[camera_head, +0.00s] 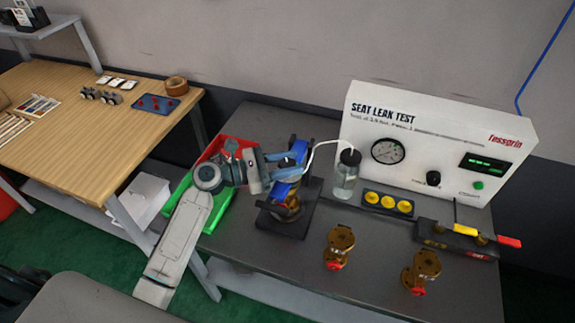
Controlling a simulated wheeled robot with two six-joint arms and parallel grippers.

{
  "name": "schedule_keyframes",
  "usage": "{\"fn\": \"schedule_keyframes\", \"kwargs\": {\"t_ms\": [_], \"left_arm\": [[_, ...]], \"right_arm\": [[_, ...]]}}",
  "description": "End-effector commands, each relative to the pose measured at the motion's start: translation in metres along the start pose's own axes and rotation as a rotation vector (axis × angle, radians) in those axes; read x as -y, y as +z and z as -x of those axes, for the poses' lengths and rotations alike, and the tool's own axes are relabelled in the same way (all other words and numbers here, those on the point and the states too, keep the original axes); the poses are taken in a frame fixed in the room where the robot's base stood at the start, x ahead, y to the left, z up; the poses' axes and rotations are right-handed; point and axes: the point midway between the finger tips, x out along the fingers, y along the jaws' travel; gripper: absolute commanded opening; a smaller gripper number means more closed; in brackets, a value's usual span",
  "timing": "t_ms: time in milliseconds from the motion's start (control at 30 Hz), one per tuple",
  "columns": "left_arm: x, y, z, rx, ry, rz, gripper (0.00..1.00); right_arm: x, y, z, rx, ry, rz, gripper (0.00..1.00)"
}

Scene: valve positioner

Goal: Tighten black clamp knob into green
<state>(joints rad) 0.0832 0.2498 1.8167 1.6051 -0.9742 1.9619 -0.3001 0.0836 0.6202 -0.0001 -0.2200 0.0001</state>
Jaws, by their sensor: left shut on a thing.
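The black clamp knob (287,162) shows as a small dark top on the blue clamp frame (290,187). The clamp stands on a black base (282,226), with a brass valve (287,210) inside it. My left gripper (283,165) comes in from the left at the top of the clamp. Its fingers are shut on the knob, one on each side, and they hide part of it. I cannot make out the green mark on the clamp. My right gripper is not in view.
The white seat leak test box (440,140) stands behind, with a bottle (347,176) and tube close right of the clamp. Two brass valves (340,246) (421,271) stand in front. Red and green trays (228,150) (183,192) lie under my left arm. A wooden table (85,160) stands left.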

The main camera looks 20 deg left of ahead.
Motion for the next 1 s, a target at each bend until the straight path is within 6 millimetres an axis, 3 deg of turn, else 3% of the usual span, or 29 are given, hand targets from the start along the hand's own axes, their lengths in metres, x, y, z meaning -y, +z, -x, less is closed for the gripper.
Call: {"fn": "schedule_keyframes", "kwargs": {"t_ms": [667,1000], "left_arm": [[-0.002,0.0,-0.001,0.004,-0.635,-0.001,0.16],[-0.001,-0.004,-0.001,0.003,-0.876,-0.004,0.16]], "right_arm": [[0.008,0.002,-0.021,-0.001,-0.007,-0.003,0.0],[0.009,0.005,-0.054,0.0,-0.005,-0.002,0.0]]}}
